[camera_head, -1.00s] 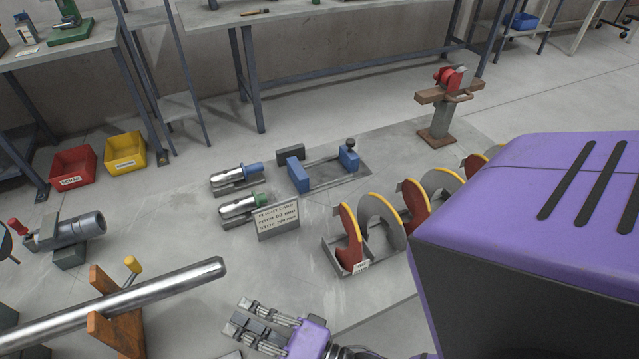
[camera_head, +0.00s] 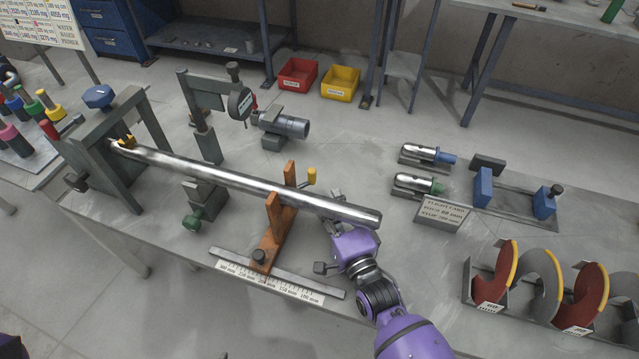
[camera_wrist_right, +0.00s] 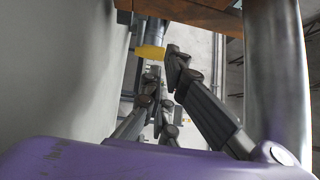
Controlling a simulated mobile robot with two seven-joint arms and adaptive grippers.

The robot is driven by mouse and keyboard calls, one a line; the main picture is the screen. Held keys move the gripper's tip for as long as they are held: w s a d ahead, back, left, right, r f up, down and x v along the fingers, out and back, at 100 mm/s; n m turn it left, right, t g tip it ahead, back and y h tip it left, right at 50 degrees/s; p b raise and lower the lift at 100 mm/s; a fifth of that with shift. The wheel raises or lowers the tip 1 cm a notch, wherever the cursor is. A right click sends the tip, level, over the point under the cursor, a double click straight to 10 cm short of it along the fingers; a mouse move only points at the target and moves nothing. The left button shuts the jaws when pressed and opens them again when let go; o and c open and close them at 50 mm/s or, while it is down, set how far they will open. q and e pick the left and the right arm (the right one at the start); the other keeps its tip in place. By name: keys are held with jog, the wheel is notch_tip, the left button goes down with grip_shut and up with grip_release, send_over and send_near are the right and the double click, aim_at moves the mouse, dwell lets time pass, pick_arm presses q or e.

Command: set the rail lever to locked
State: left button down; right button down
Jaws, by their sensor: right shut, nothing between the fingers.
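A rail with a printed scale (camera_head: 262,279) runs along the near side of the bench. An orange V-shaped support (camera_head: 280,228) stands on it, with a dark knob (camera_head: 259,256) at its foot. A lever with a yellow grip (camera_head: 311,176) stands behind the support; a yellow grip (camera_wrist_right: 150,53) also shows in the right wrist view. I cannot tell whether it is locked. My right gripper (camera_head: 335,203) is shut and empty, beside the tube's free end and right of the support. In the wrist view its fingers (camera_wrist_right: 163,72) are just below the yellow grip. My left gripper is out of view.
A long steel tube (camera_head: 230,180) lies across the support from a grey frame (camera_head: 99,150). A dial gauge stand (camera_head: 205,140) is behind it. A flight card (camera_head: 439,213) and auger flights (camera_head: 505,275) stand to the right. Bench between the tube end and card is clear.

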aim_at(315, 176)
jog(key=x, duration=0.5)
jog(key=shift+w+a, duration=0.15)
jog(key=shift+w, duration=0.1)
jog(key=shift+f, duration=0.1)
jog(key=shift+w+y, duration=0.1)
jog(key=shift+y, duration=0.2)
jog(key=shift+n, duration=0.4)
